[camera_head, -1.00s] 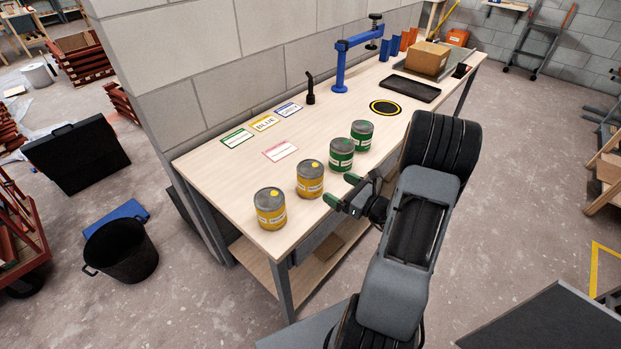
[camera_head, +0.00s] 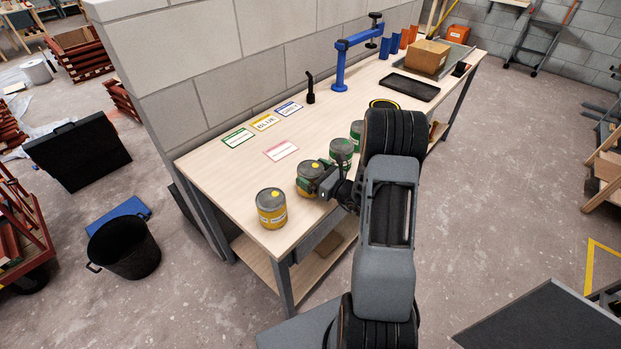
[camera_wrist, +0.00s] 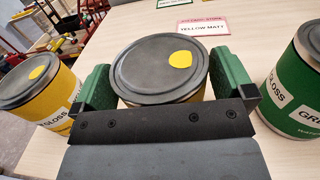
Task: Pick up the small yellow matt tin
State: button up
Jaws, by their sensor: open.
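A yellow tin (camera_head: 307,188) with a grey lid and a yellow dot stands upright on the bench. It also shows in the wrist view (camera_wrist: 158,68), between the two green fingers of my open gripper (camera_wrist: 160,72). Small gaps seem to remain beside it, but contact is hard to tell. Its label is hidden, so I cannot read whether it is matt. Another yellow tin (camera_head: 271,210) stands nearer the bench's left end; in the wrist view its label (camera_wrist: 52,119) reads "gloss". In the head view my gripper (camera_head: 313,178) is at the middle yellow tin.
A green gloss tin (camera_wrist: 300,88) stands close right of my gripper; another green tin (camera_head: 356,130) is partly hidden by my arm. A pink-edged card (camera_head: 281,151) reads "yellow matt" in the wrist view. A black tray (camera_head: 409,87) and cardboard box (camera_head: 427,57) lie farther back.

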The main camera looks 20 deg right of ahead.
jog(key=c, duration=0.8)
jog(key=shift+c, duration=0.9)
jog(key=shift+r, duration=0.2)
